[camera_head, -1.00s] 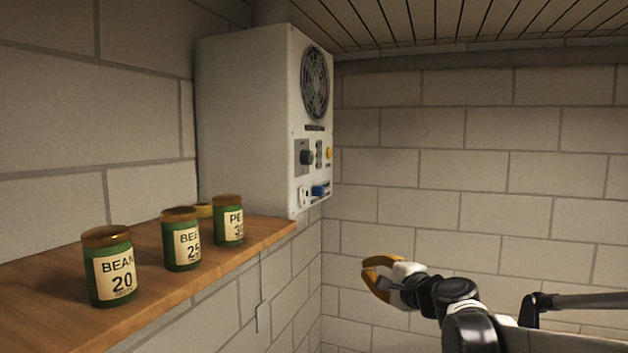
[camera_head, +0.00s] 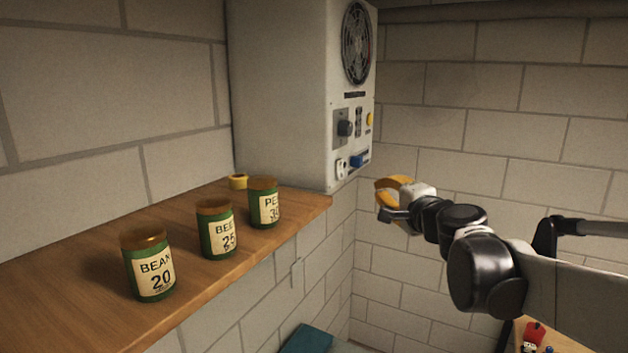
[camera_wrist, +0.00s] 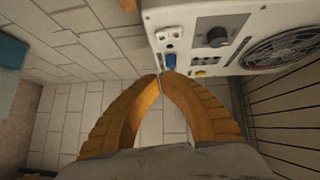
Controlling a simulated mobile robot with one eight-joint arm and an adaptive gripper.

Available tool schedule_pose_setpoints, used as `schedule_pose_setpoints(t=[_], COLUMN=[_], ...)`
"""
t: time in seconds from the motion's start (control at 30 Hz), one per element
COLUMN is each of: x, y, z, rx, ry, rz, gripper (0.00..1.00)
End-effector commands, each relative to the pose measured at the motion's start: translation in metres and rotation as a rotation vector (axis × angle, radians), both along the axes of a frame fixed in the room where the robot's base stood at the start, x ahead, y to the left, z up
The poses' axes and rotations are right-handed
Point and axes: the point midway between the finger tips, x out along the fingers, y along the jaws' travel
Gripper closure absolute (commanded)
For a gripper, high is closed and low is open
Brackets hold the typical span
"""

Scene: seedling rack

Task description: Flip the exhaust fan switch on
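A white box unit (camera_head: 285,95) hangs on the wall with a round dark fan grille (camera_head: 356,42) on its face. Below the grille are a dark knob (camera_head: 345,128), small dark fittings (camera_head: 359,121), a yellow part (camera_head: 369,120), a blue part (camera_head: 358,160) and a white plate (camera_head: 341,168). Which one is the exhaust fan switch, and its position, I cannot tell. My gripper (camera_head: 378,192) is below and right of the unit, apart from it. In the wrist view my gripper's orange fingertips (camera_wrist: 160,76) meet, empty, below the blue part (camera_wrist: 171,60) in the picture.
A wooden shelf (camera_head: 75,258) runs along the left wall under the unit. Several green labelled cans (camera_head: 150,264) stand on it, and a small yellow item (camera_head: 238,182) lies behind them. A teal object (camera_head: 305,340) and a wooden surface with a red item (camera_head: 534,335) are lower down.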

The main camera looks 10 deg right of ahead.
Motion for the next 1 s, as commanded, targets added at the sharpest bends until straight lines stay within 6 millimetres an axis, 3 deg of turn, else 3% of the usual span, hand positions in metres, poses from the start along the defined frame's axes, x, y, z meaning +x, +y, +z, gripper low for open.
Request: schedule_pose_setpoints(t=[0.43,0.7,1.0], x=[0.09,0.106,0.109], y=[0.016,0.043,0.045], z=[-0.006,-0.011,-0.012], rx=[-0.001,0.0,0.0], ry=[0.0,0.0,0.0], rz=[0.002,0.002,0.0], gripper=[1.0,1.0,1.0])
